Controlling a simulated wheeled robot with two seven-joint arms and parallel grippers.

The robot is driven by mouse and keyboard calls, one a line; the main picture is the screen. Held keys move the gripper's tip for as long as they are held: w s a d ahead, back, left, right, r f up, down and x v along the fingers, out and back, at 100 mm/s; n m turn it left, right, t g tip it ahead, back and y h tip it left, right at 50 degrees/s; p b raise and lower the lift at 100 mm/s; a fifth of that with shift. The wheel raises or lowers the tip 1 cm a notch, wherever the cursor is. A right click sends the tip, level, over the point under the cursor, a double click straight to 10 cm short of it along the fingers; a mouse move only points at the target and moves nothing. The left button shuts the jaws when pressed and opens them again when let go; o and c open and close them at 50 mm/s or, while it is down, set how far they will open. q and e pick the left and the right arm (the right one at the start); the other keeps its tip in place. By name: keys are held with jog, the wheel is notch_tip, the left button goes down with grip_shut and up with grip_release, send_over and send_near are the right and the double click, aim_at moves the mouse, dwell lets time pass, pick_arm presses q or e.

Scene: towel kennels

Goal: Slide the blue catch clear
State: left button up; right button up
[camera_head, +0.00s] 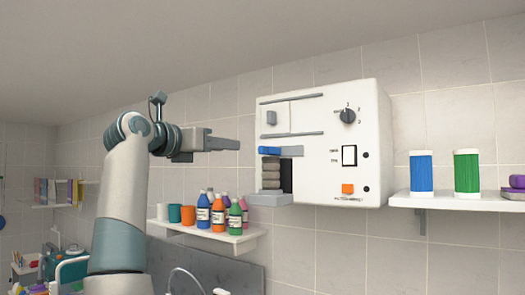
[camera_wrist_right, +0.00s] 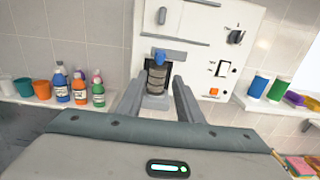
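The blue catch (camera_head: 268,150) sits on a grey rail on the front of a white wall-mounted dispenser, above a stack of rolled grey towels (camera_head: 270,172) in an opening. The catch also shows in the right wrist view (camera_wrist_right: 160,57), just above the rolls. My right gripper (camera_head: 238,144) points at the dispenser front, at about the catch's height, with a gap between fingertips and catch. In the right wrist view its two fingers (camera_wrist_right: 158,84) are spread, with nothing held; the rolls show between them. My left gripper is in neither view.
The white dispenser (camera_head: 330,150) carries a dial (camera_head: 348,116), a switch (camera_head: 349,155) and an orange button (camera_head: 347,188). A shelf of bottles and cups (camera_head: 240,238) is below left. A right shelf (camera_head: 450,201) holds blue and green rolls. The space before the dispenser looks clear.

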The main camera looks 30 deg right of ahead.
aim_at(260, 148)
jog(key=shift+d, duration=0.15)
jog(key=p+x, duration=0.7)
jog(key=x, duration=0.9)
jog(key=shift+r+p, duration=0.1)
jog(key=shift+p, duration=0.3)
jog(key=shift+w+d, duration=0.2)
jog(key=shift+d, duration=0.35)
grip_shut()
